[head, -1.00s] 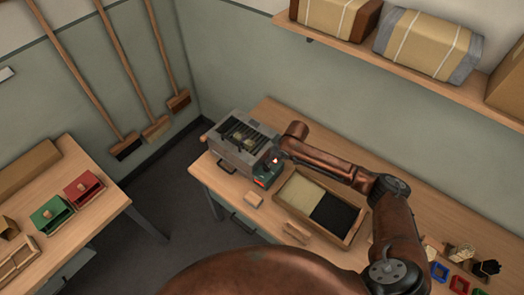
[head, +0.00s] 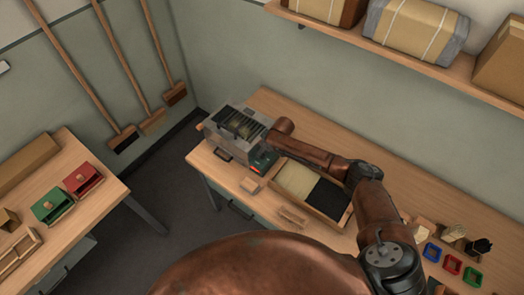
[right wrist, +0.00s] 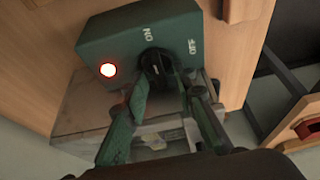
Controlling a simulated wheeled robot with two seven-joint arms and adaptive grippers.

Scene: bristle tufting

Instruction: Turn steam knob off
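The steam control box (right wrist: 120,45) is a green block marked ON and OFF, with a lit red lamp (right wrist: 108,70). Its black steam knob (right wrist: 157,68) sits below the ON mark, with OFF to its right in the right wrist view. My right gripper (right wrist: 166,84) has one finger on each side of the knob, tips spread about the knob's width. I cannot tell whether they touch it. In the head view the green box (head: 262,160) is partly hidden by my right arm, and the knob is hidden. My left gripper is not in view.
A grey slotted steamer (head: 228,143) stands beside the box at the bench's left end. A tray of pale and black bristles (head: 341,222) lies to its right, near a small wooden block (head: 250,185).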

